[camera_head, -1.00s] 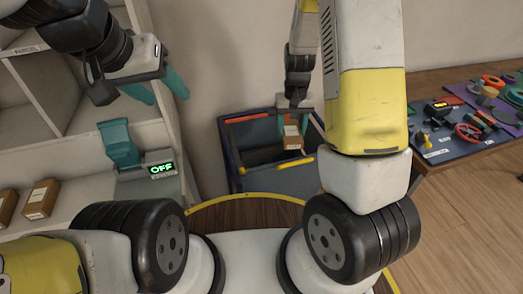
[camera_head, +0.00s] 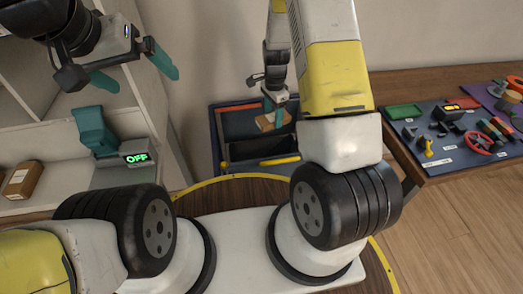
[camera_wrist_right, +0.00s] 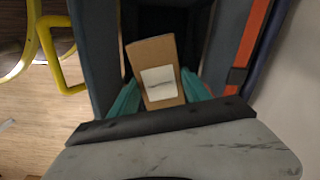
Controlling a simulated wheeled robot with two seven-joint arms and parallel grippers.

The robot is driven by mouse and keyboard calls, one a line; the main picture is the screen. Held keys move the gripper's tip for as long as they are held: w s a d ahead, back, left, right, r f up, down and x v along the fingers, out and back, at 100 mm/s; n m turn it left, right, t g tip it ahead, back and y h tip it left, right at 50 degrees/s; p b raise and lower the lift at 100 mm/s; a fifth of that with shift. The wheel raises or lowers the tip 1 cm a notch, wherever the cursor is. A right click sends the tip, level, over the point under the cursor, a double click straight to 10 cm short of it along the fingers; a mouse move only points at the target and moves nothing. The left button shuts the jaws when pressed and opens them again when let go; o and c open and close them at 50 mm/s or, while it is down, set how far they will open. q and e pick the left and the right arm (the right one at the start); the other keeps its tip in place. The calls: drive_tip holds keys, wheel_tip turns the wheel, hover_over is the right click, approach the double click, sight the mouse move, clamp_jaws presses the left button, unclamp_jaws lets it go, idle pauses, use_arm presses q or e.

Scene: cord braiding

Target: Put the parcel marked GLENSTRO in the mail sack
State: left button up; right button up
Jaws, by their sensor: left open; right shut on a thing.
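A brown parcel (camera_head: 270,121) with a pale label is in my right gripper (camera_head: 279,112). In the right wrist view the parcel (camera_wrist_right: 152,72) sits between the teal fingers; the print on its label is too small to read. My right gripper is shut on it, over the mail sack (camera_head: 217,140), a dark blue holder with an orange and a yellow handle. I cannot tell how deep the parcel is inside the opening. The sack's wall (camera_wrist_right: 90,50) also shows in the wrist view. My left gripper (camera_head: 135,73) is open and empty, in front of the shelves.
Another labelled parcel (camera_head: 21,180) lies on the left shelf. A wooden table (camera_head: 395,85) at right holds a blue board (camera_head: 440,145) with several small parts. Bare floor lies in front of it.

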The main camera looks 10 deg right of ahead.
drive_tip(key=shift+f, duration=1.9)
drive_tip(key=o, duration=1.4)
drive_tip(key=shift+r, duration=0.15)
wheel_tip(320, 180, up, 8)
drive_tip(key=shift+f, duration=0.25)
